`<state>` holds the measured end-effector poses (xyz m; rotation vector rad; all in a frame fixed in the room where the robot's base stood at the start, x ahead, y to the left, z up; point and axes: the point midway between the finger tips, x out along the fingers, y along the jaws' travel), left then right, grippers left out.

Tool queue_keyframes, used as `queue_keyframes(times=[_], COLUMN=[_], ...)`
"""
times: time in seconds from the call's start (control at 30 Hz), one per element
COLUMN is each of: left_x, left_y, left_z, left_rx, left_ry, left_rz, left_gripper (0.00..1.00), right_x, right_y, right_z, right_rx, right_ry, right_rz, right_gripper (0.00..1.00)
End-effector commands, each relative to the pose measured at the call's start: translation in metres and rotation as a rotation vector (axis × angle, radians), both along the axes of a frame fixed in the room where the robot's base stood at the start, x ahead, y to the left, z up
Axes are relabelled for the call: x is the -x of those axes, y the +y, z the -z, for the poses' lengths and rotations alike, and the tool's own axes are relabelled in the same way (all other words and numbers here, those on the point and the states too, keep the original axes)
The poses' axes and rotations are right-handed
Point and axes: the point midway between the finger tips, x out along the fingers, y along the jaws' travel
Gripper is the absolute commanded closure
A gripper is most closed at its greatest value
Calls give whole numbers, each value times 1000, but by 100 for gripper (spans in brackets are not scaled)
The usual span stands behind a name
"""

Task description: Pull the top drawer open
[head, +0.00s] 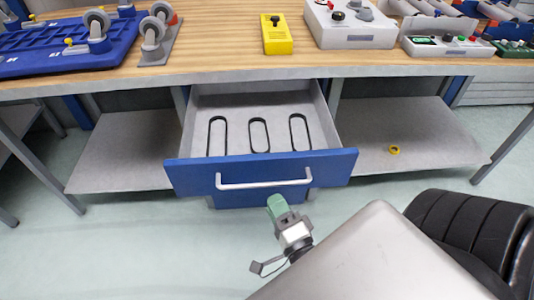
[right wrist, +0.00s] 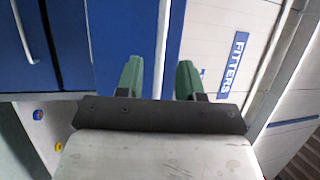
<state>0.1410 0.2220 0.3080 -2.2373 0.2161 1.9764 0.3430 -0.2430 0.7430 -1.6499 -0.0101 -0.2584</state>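The top drawer (head: 258,172) is pulled out from under the workbench. Its blue front faces me and its grey inside shows, with several dark oval outlines on the floor. A pale bar handle (head: 263,180) runs across the front. My right gripper (head: 277,205) is just below the handle in the head view, apart from it. A pale handle (right wrist: 23,32) on a blue panel lies left of the fingers there. My left gripper is not in view.
The wooden workbench top (head: 215,58) holds a blue tray (head: 50,55), caster wheels, a yellow box (head: 277,35) and control boxes. A grey lower shelf (head: 420,135) holds a yellow ring (head: 394,150). A black seat (head: 470,235) stands at the right. Floor at left is clear.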

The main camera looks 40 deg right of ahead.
Motion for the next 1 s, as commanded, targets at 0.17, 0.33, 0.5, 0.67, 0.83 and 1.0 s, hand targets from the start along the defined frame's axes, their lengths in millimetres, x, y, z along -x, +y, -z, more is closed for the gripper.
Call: queue_keyframes(times=[0.17, 0.33, 0.5, 0.67, 0.83, 1.0], left_x=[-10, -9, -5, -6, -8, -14], left_y=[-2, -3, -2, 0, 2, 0], left_z=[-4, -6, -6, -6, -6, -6], left_rx=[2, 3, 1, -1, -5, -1], left_ry=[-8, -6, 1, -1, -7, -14], left_rz=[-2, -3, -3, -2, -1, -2], left_gripper=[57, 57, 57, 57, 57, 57], right_x=[29, 41, 42, 42, 42, 40], right_y=[4, 6, 6, 6, 6, 9], right_z=[6, 8, 7, 7, 7, 19], right_rx=[0, -1, -1, -1, -1, 31], right_ry=[3, 1, -1, -1, -1, 33], right_rz=[-1, 0, 0, 0, 1, -12], right_gripper=[63, 63, 63, 63, 63, 63])
